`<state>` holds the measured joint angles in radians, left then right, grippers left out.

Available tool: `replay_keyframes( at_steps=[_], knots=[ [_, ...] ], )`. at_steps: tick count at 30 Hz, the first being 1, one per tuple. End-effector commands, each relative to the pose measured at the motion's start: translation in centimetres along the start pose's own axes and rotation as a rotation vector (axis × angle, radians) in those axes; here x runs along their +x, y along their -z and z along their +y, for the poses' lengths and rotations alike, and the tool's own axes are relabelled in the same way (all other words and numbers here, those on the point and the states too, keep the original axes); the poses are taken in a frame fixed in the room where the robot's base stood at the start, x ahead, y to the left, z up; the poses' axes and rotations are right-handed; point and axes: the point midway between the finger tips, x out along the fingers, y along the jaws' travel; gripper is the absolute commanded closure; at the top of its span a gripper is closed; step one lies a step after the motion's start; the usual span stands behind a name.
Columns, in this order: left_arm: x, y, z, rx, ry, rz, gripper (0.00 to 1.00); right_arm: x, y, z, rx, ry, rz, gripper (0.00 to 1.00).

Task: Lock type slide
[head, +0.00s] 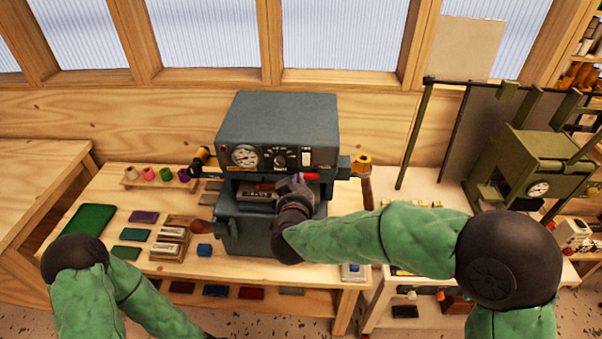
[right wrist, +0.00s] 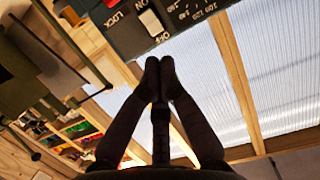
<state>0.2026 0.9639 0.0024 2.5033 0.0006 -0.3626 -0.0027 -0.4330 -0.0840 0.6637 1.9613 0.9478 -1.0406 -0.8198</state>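The grey-blue press (head: 277,120) stands on the workbench with a gauge, a dial and a white switch on its front panel. The type slide (head: 256,195) sits in the opening under the panel, partly hidden by my right gripper. A small red part (head: 308,177) shows just right of my right gripper (head: 296,184). In the right wrist view the fingertips (right wrist: 160,64) are together with nothing visible between them.
Foil rolls (head: 165,174) stand on a wooden rack at the left of the bench. Type blocks in a wooden holder (head: 170,240), coloured pads and a blue block (head: 204,250) lie left of the press. A green machine (head: 535,165) stands at the right.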

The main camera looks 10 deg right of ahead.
Motion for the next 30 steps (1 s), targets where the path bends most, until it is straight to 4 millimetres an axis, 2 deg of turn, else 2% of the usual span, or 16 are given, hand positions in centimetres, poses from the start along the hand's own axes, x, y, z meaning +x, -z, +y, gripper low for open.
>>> replay_keyframes(
  at_steps=[5,8,21,25,30],
  knots=[
    [0.1,0.0,0.0,0.0,0.0,0.0,1.0,0.8,-0.1,0.0,0.0,0.0,-0.001,1.0],
    [0.3,0.0,-0.1,0.0,0.0,0.0,1.0,2.1,-0.1,0.1,0.001,-0.002,-0.002,1.0],
    [0.9,0.0,-0.3,0.0,0.0,0.0,1.0,10.2,-0.1,0.1,0.0,-0.002,-0.001,1.0],
    [1.4,0.1,-0.5,0.0,0.0,0.0,1.0,10.6,-2.2,-0.1,-0.003,0.002,-0.004,1.0],
    [1.6,0.1,-0.6,0.0,0.0,0.0,1.0,10.9,-3.5,0.0,0.0,0.0,-0.001,1.0]
  ],
)
